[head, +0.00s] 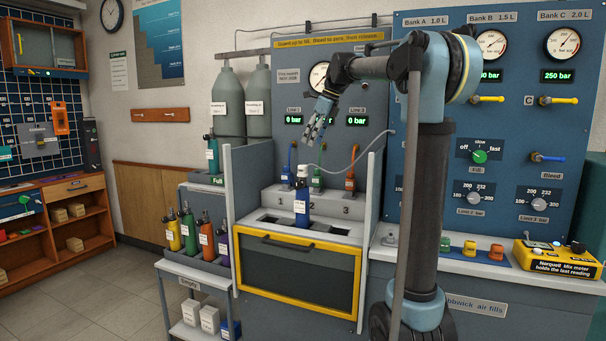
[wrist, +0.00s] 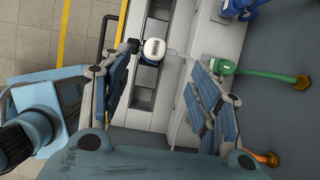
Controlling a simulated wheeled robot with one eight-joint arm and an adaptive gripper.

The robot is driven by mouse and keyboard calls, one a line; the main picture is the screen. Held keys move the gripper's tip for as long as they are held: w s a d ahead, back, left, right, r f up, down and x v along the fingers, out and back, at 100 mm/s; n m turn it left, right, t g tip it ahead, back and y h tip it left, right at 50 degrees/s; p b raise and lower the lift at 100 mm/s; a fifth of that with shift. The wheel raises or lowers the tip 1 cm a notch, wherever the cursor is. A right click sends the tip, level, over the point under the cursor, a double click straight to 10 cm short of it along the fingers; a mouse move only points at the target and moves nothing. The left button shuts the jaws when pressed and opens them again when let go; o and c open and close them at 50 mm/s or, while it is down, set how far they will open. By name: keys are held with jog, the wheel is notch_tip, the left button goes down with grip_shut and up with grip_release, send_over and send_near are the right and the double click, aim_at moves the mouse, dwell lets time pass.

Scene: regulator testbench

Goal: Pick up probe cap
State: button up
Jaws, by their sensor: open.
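I cannot tell for sure which thing is the probe cap. A dark blue cylinder (head: 301,207) with a white top (head: 302,171) stands upright in the bench slot; the white top shows from above in the wrist view (wrist: 153,50). A grey hose (head: 350,163) runs from near that top toward the right panel. Small coloured knob-like pieces, green (head: 445,243), orange (head: 469,248) and red (head: 496,252), sit on the right counter. My gripper (head: 313,136) is open and empty, above and behind the cylinder in the head view. It also shows in the wrist view (wrist: 163,58).
Blue, green and orange hose fittings (head: 350,181) stand behind the cylinder. Grey side walls (head: 372,205) flank the fill bench with its yellow-framed hatch (head: 297,275). A yellow meter (head: 556,262) sits at the right. Several coloured cylinders (head: 206,238) stand in a rack at the left.

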aim_at(303, 165)
jog(key=x, duration=0.6)
jog(key=shift+f, duration=0.25)
jog(key=shift+s+x, duration=0.2)
jog(key=shift+x, duration=1.25)
jog(key=shift+s+x, duration=0.2)
jog(key=shift+x, duration=1.25)
jog(key=shift+d+f, duration=0.1)
jog(key=c, duration=1.3)
jog(key=shift+o, duration=0.2)
notch_tip(303, 165, up, 10)
jog(key=shift+r, duration=0.1)
